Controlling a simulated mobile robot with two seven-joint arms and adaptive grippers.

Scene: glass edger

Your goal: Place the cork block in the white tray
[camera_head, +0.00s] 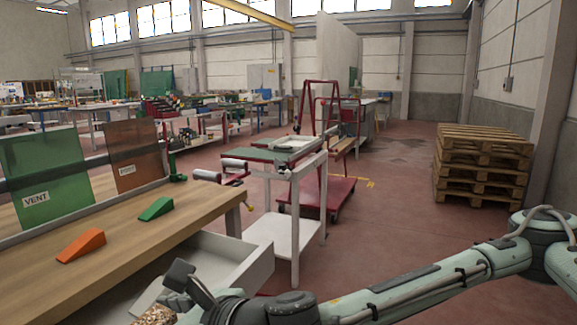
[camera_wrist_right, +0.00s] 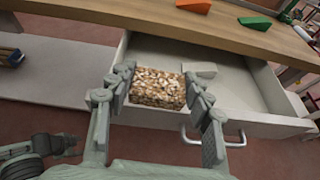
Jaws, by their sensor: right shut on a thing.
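The cork block (camera_wrist_right: 158,88) is speckled brown and sits between the fingers of my right gripper (camera_wrist_right: 160,92) in the right wrist view. That gripper is shut on it, over the front of an open drawer. In the head view the block (camera_head: 153,317) shows only partly at the bottom edge, beside my right gripper (camera_head: 178,294). A white, shallow, tray-like piece (camera_head: 291,143) lies on top of the trolley, apart from the block. A grey and dark mechanical part at the lower left of the right wrist view may be my left gripper (camera_wrist_right: 52,146); its fingers are unclear.
The open drawer (camera_head: 259,270) under the wooden bench (camera_head: 150,232) holds a small whitish piece (camera_wrist_right: 203,69). An orange wedge (camera_head: 82,245) and a green wedge (camera_head: 156,208) lie on the bench. A white trolley (camera_head: 294,230) stands beyond the drawer. Pallets (camera_head: 482,165) are stacked at right.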

